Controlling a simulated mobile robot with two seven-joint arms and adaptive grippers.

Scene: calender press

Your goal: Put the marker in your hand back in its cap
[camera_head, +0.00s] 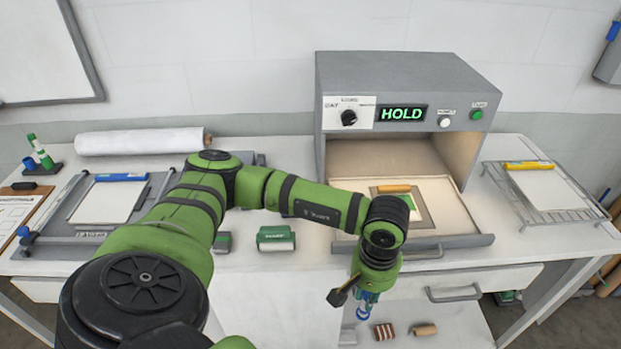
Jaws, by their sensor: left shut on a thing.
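My left gripper (360,299) hangs fingers down in front of the bench's front edge, below the press drawer. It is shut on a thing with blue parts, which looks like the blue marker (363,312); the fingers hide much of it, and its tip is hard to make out. At the far left, a small dark stand (42,169) holds a green marker (40,152), tilted, and a blue cap (29,163) beside it. My gripper is far from this stand. My right gripper is not in view.
The grey press (400,75) shows HOLD, with its tray (455,241) pulled out. A paper trimmer (60,247), a white roll (140,141) and a green-white block (276,239) are on the bench. A wire rack (548,205) stands right. My left arm spans the middle.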

